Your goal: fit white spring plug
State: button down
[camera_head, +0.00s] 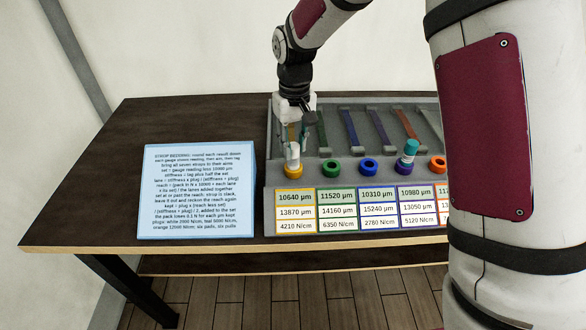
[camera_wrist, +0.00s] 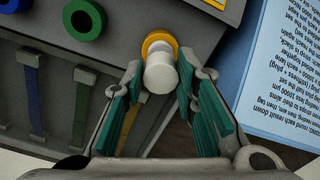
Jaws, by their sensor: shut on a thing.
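The white plug (camera_head: 294,153) stands upright at the yellow ring (camera_head: 292,171) at the left end of the rack's front row. I cannot tell how deep the plug sits in the ring. My gripper (camera_head: 294,138) points down from above and is shut on the plug, its teal-padded fingers (camera_wrist: 158,78) on either side of it.
The grey rack (camera_head: 350,181) has green (camera_head: 330,173), blue (camera_head: 368,171) and orange (camera_head: 438,169) rings, with sloping coloured strips behind. A teal plug (camera_head: 410,148) stands in another ring. Number cards (camera_head: 295,213) line the front. A blue text board (camera_head: 196,235) stands left.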

jog(key=c, duration=1.2)
grip_release()
jog(key=shift+r, duration=0.1)
notch_tip(320, 180, up, 12)
